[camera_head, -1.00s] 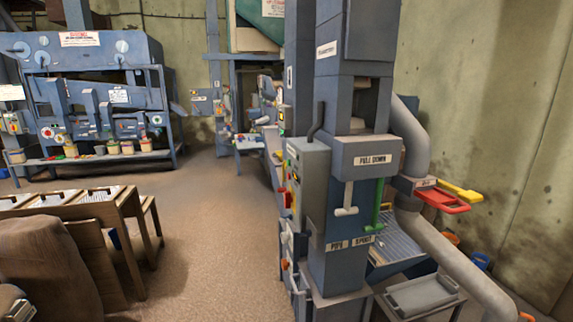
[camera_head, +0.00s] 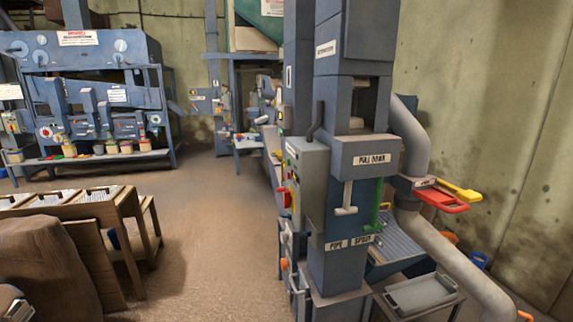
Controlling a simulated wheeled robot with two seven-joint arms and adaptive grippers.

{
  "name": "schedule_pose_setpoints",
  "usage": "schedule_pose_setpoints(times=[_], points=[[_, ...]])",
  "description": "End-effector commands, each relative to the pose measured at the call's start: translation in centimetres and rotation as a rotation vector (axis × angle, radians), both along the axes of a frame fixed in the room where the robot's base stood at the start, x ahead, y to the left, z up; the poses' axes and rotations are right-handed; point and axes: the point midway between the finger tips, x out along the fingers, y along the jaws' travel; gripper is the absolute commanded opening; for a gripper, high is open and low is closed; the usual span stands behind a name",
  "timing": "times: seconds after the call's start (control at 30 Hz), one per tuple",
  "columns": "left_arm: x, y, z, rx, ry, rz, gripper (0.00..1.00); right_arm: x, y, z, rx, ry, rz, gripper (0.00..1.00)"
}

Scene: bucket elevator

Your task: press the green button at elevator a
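A tall blue-grey elevator machine (camera_head: 330,215) stands right of centre, with a "PULL DOWN" label on its front. I cannot read a letter that marks it as elevator a. A grey control box (camera_head: 310,165) sits on its left side, seen at a steep angle. A dark rounded part, probably of my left arm, shows at the lower left corner. Neither gripper is in view.
A wooden table with trays (camera_head: 85,205) and a brown sack (camera_head: 40,265) stand at the left. A blue machine bench (camera_head: 95,95) is at the back left. Red (camera_head: 442,201) and yellow (camera_head: 460,189) slides jut out right of the elevator. Brown floor (camera_head: 215,240) is clear in the middle.

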Motion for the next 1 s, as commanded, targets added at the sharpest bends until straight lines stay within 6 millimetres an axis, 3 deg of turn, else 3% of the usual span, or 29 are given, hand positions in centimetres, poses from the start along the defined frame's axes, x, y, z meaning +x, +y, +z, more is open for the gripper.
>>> schedule_pose_setpoints(times=[0.03,0.3,1.0], points=[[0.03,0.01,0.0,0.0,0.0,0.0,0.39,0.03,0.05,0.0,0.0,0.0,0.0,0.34],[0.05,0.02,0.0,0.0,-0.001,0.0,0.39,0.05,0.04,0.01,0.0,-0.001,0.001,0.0],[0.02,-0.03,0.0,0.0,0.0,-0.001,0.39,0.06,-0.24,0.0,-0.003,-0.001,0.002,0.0]])
